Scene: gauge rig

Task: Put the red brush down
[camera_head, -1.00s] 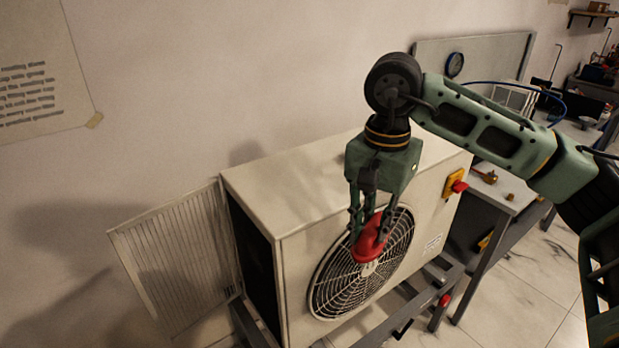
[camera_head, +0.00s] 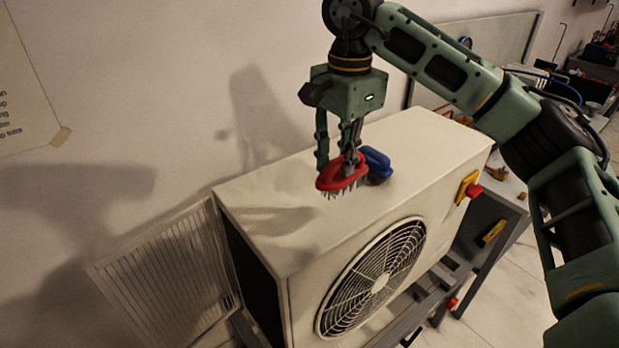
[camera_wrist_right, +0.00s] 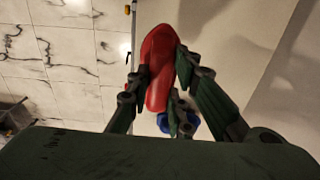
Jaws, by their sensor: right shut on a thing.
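The red brush (camera_head: 338,175) hangs bristles down in my right gripper (camera_head: 338,152), which is shut on it. In the head view the brush appears over the top of the white fan unit (camera_head: 270,205); I cannot tell whether its bristles touch the surface. In the right wrist view the red brush (camera_wrist_right: 158,62) sits between the fingers of my right gripper (camera_wrist_right: 160,75). My left gripper is not in view.
A blue object (camera_head: 377,163) is on the unit's top just behind the brush. The left part of the top is clear. A wall stands behind.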

